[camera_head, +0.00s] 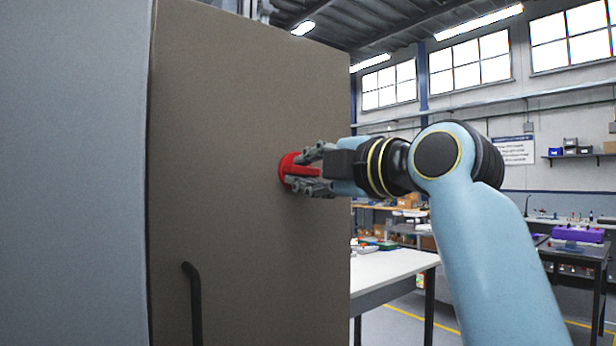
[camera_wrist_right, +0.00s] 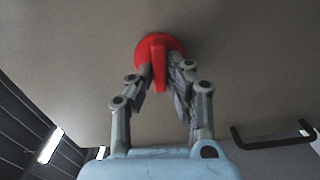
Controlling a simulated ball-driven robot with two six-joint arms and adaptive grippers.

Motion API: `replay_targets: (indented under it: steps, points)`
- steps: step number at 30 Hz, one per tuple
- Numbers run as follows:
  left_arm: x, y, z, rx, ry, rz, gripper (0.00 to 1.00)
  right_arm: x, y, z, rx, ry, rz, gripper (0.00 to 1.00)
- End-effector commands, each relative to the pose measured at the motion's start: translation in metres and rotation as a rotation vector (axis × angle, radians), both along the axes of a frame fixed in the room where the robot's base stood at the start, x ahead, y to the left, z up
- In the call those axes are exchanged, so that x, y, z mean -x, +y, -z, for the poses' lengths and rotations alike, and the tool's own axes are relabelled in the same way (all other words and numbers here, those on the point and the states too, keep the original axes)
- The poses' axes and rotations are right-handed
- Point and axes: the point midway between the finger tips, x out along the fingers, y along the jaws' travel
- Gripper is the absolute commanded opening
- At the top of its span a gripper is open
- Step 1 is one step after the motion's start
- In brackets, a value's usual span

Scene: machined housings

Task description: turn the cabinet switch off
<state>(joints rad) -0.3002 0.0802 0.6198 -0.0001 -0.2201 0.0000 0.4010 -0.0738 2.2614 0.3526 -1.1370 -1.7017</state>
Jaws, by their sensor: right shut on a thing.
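The cabinet (camera_head: 230,110) is a tall box with a brown-grey front panel. A red round switch with a raised handle bar (camera_head: 287,168) sits on that panel, near its right edge. The switch also shows in the right wrist view (camera_wrist_right: 159,47). My right gripper (camera_head: 312,170) reaches in from the right, with its fingers on both sides of the switch's bar. In the right wrist view its fingertips (camera_wrist_right: 160,75) are shut on the bar. The fingers partly hide the switch. My left gripper is not in view.
A black bar handle (camera_head: 194,300) stands out from the panel below the switch; it also shows in the right wrist view (camera_wrist_right: 272,140). A white table (camera_head: 395,268) stands behind to the right. Further tables and shelves line the hall.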

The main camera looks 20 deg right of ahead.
Motion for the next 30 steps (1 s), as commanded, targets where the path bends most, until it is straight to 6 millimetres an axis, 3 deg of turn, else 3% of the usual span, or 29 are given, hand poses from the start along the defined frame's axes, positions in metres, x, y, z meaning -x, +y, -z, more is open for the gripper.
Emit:
replay_targets:
  steps: [23, 24, 29, 30]
  points:
    - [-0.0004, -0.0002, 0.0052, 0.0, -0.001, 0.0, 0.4, -0.0002, 0.0, 0.0022, 0.106, -0.034, 0.0, 0.0]
    - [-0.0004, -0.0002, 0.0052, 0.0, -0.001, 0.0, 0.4, -0.0002, 0.0, 0.0022, 0.106, -0.033, 0.0, 0.16]
    - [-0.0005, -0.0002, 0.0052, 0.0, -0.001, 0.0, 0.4, -0.0001, 0.0, 0.0018, 0.104, -0.035, 0.0, 0.36]
    - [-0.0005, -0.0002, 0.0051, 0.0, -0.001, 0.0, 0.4, -0.0001, 0.0, 0.0017, 0.104, -0.035, 0.0, 0.37]
